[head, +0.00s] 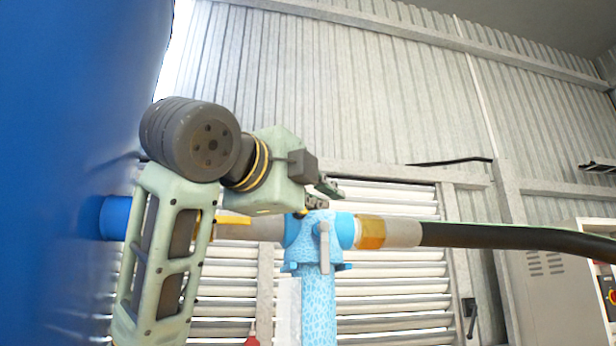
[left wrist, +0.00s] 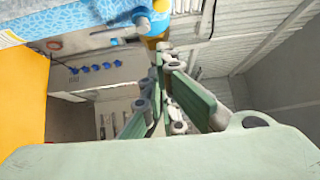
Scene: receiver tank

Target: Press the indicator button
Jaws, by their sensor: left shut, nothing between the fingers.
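My left gripper (head: 328,194) is shut and empty. In the head view it is in front of the slatted wall, just above the light-blue valve fitting (head: 318,275). In the left wrist view its green fingers converge at the tips (left wrist: 162,62), near a blue and yellow pipe part (left wrist: 155,20). I cannot tell whether the fingers touch it. No button can be clearly identified as the indicator button. A grey cabinet (head: 548,300) at the right edge of the head view carries a partly cut-off dark panel with red and yellow controls (head: 609,292). My right gripper is not in view.
A large blue tank (head: 75,170) fills the left of the head view. A black hose (head: 500,238) runs from the fitting to the right edge. In the left wrist view, a pale panel bears several blue knobs (left wrist: 96,68) and a small red-ringed part (left wrist: 54,44).

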